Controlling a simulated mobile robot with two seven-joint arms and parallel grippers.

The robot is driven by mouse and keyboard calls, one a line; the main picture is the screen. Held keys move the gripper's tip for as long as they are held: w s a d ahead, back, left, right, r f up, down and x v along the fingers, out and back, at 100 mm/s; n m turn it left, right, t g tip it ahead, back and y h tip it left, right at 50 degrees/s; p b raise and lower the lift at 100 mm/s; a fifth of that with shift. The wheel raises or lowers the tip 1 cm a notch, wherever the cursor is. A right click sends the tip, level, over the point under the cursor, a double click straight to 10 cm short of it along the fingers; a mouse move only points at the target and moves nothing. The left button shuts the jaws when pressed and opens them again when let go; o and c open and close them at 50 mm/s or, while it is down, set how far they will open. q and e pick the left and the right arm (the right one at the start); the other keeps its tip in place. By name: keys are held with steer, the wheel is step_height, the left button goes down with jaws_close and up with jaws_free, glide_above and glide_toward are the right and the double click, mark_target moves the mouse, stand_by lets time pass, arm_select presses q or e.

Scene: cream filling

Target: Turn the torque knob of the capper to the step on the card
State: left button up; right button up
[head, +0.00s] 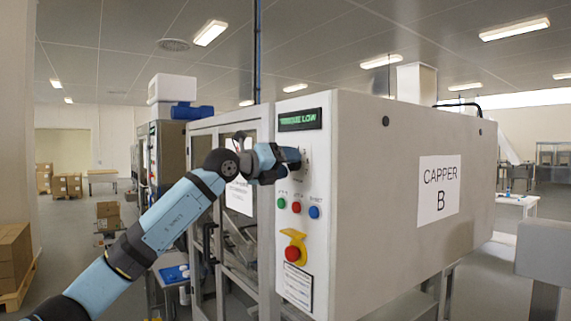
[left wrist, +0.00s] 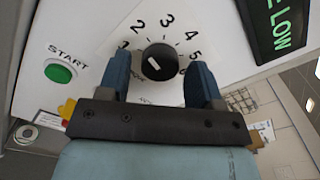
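The torque knob (left wrist: 158,62) is black and round with a white pointer mark, on a white dial with numbers from 1 to 6. In the left wrist view my left gripper (left wrist: 160,72) is open, one finger on each side of the knob, with small gaps showing. The pointer's exact number is unclear. In the head view the left gripper (head: 292,158) is at the front panel of the capper (head: 365,200) and mostly hides the knob. The display (head: 300,119) reads TORQUE LOW. A white card (head: 298,287) is low on the panel; its text is too small to read.
Green (head: 281,203), red (head: 296,207) and blue (head: 314,212) buttons sit below the dial. A red emergency stop (head: 292,253) on a yellow mount is lower down. A glazed machine frame stands left of the panel. A CAPPER B sign (head: 438,189) is on the side.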

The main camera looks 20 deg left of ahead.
arm_select(q)
steer(key=c, duration=0.7)
steer(key=shift+m, duration=0.4)
steer(key=m+b, duration=0.4)
steer(key=m, duration=1.9)
steer(key=shift+d, duration=0.15)
